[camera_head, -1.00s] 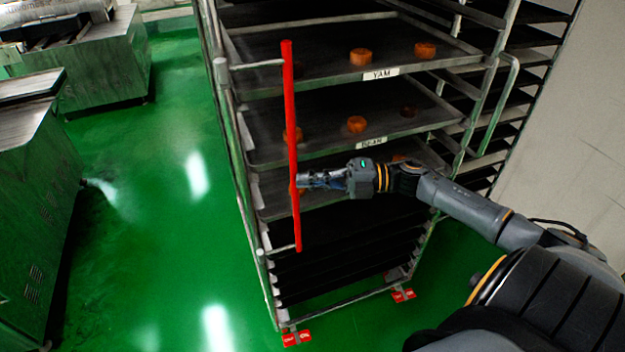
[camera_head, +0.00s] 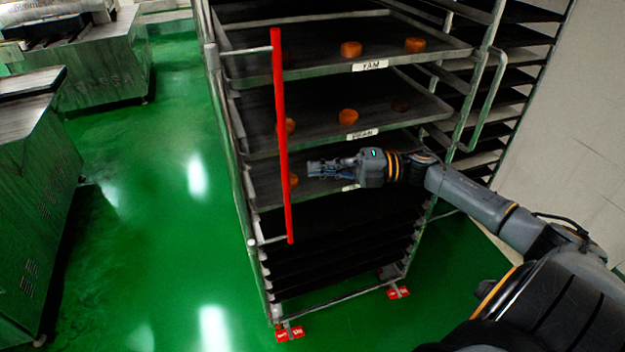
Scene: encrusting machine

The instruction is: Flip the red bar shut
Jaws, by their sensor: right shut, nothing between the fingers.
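The red bar (camera_head: 281,120) is a long, nearly vertical rod in front of the left part of the tray rack. Short metal arms join its top and bottom ends to the rack's left front post (camera_head: 222,125). My right gripper (camera_head: 311,168) is shut and empty. Its fingertips are just right of the bar's lower half, with a small gap in the picture, in front of the third tray. My left gripper is not in view.
The rack's trays, such as the upper tray (camera_head: 320,68) labelled YAM, hold several orange-brown round pieces. Red caster pieces (camera_head: 289,333) sit at the rack's feet. Steel machines (camera_head: 40,190) stand at the left. Green floor (camera_head: 150,200) between them and the rack is clear.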

